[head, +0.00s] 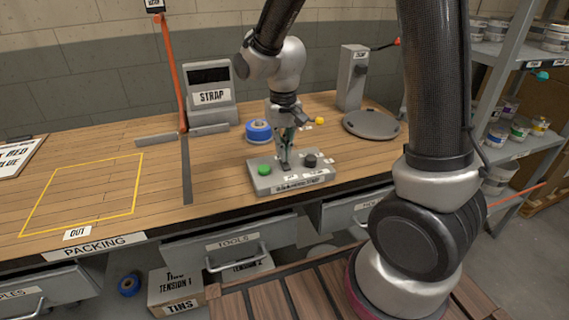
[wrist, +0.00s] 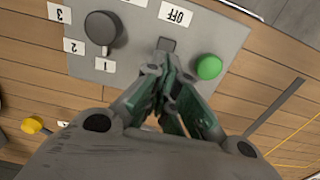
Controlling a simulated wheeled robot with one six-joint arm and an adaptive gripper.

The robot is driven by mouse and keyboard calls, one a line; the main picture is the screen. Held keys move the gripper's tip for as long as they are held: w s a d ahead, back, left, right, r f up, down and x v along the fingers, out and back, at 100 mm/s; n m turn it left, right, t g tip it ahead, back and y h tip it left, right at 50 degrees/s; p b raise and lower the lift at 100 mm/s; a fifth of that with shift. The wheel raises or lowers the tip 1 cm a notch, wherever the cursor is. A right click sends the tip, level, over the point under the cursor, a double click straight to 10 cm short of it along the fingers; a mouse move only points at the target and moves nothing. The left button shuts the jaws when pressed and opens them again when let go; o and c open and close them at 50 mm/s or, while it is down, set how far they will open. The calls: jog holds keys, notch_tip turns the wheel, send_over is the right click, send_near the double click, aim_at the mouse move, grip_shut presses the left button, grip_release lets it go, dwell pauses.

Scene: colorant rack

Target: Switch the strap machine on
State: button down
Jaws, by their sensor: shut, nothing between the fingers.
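The strap machine (head: 209,82) is a grey unit with a dark screen and a STRAP label, at the back of the bench. A grey control box (head: 262,186) sits at the bench's front; it also shows in the wrist view (wrist: 235,35). It carries a green button (wrist: 209,67), a dark round knob (wrist: 103,28) with labels 1, 2, 3, and a small dark switch (wrist: 166,44) beside an OFF label (wrist: 175,14). My gripper (wrist: 166,72) is shut and empty, its tips right at the switch between button and knob. I cannot tell whether they touch it.
A blue tape roll (head: 258,132) lies behind the box, with a yellow knob (head: 319,121) nearby. A round grey plate (head: 371,124) lies to the right. The yellow-outlined area (head: 85,195) is clear.

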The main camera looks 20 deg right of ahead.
jog(key=shift+f, duration=0.8)
jog(key=shift+r, duration=0.1)
dwell(0.3)
jog(key=shift+r, duration=3.4)
jog(key=s+d+r+t, duration=0.2)
jog(key=s+d+r, duration=0.4)
jog(key=s, duration=0.3)
jog(key=s+d+r+t, duration=0.2)
jog(key=s+d+r, duration=0.4)
jog(key=s+d, duration=0.2)
jog(key=shift+s+d+r, duration=0.2)
jog(key=shift+s+d, duration=0.2)
jog(key=shift+s, duration=0.6)
